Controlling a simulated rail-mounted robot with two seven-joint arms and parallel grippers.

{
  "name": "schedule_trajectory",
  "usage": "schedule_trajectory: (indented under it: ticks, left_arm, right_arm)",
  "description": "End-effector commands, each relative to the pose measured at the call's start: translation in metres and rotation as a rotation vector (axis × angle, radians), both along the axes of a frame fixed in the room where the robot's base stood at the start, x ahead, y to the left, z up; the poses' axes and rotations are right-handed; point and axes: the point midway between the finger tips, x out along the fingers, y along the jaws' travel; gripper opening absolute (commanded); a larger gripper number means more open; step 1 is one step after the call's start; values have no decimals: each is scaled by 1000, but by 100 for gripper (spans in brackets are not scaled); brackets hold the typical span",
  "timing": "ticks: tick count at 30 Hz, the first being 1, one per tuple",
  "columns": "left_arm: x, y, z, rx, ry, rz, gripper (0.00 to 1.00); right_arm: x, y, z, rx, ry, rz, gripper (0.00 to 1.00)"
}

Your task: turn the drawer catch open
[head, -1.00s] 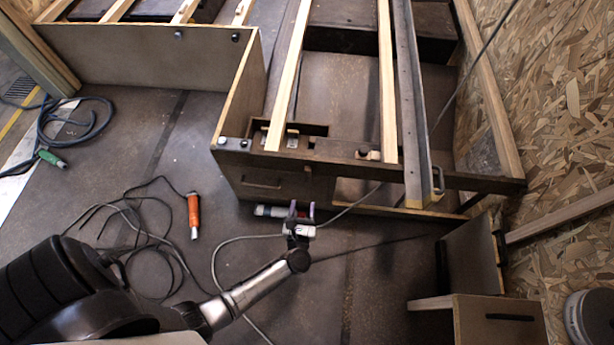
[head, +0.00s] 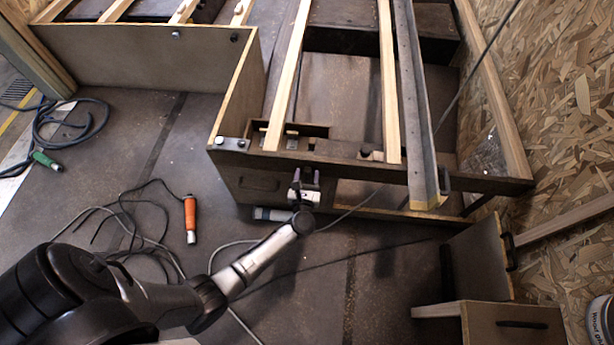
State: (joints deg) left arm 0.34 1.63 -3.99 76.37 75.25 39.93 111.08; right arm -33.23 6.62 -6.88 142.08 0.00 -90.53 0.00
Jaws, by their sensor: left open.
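The drawer front (head: 250,190) is a dark panel with a bar handle (head: 260,184), set under the front rail of the wooden frame. A small dark round piece (head: 308,167) on the rail, just right of the drawer front, looks like the catch; its turn position is too small to tell. My left gripper (head: 306,178) is open, its fingers pointing at this piece and close below it. I cannot tell whether they touch. The fingers partly hide the panel behind. My right gripper is not in view.
A grey cylinder (head: 271,213) lies on the floor beside my left gripper. An orange-handled tool (head: 191,218) and loose cables (head: 120,225) lie to the left. A metal angle bar (head: 417,120) rests across the frame. A box with a slot (head: 515,325) stands at lower right.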

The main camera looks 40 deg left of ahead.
Motion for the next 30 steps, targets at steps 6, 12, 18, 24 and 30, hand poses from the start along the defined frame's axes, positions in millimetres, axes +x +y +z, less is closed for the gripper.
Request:
schedule_trajectory:
  ticks: [6, 12, 18, 24, 30]
  left_arm:
    - [0, 0, 0, 0, 0, 0, 46]
    - [0, 0, 0, 0, 0, 0, 27]
    - [0, 0, 0, 0, 0, 0, 8]
    - [0, -1, 0, 4, 3, 0, 2]
    - [1, -2, 1, 54, 37, 0, 2]
  right_arm:
    - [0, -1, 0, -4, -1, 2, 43]
    - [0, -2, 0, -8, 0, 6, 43]
    - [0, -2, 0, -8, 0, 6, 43]
    - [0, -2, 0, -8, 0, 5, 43]
    - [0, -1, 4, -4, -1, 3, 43]
